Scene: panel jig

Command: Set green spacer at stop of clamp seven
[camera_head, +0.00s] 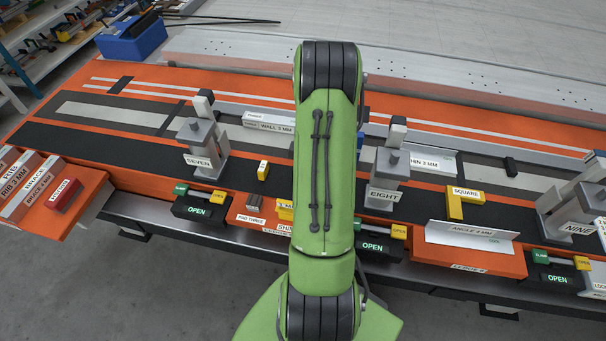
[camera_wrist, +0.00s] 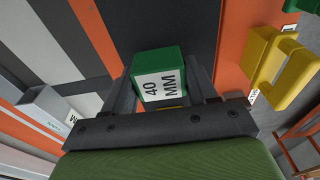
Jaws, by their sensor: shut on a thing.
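The green spacer (camera_wrist: 158,72), a block labelled 40 MM, sits between the two fingers of my gripper (camera_wrist: 160,90) in the wrist view. My gripper is shut on it, with dark panel surface beyond. In the head view my own arm hides the gripper and the spacer. Clamp seven (camera_head: 203,147), a grey upright with a SEVEN label, stands on the left part of the jig, left of my arm. The panel in front of it (camera_head: 197,211) reads OPEN. I cannot make out its stop clearly.
A small yellow block (camera_head: 263,170) lies right of clamp seven. Clamp eight (camera_head: 385,175) and clamp nine (camera_head: 572,212) stand further right. A yellow square (camera_head: 455,204) and an angle piece (camera_head: 470,236) lie between them. A blue bin (camera_head: 132,40) is at the back left.

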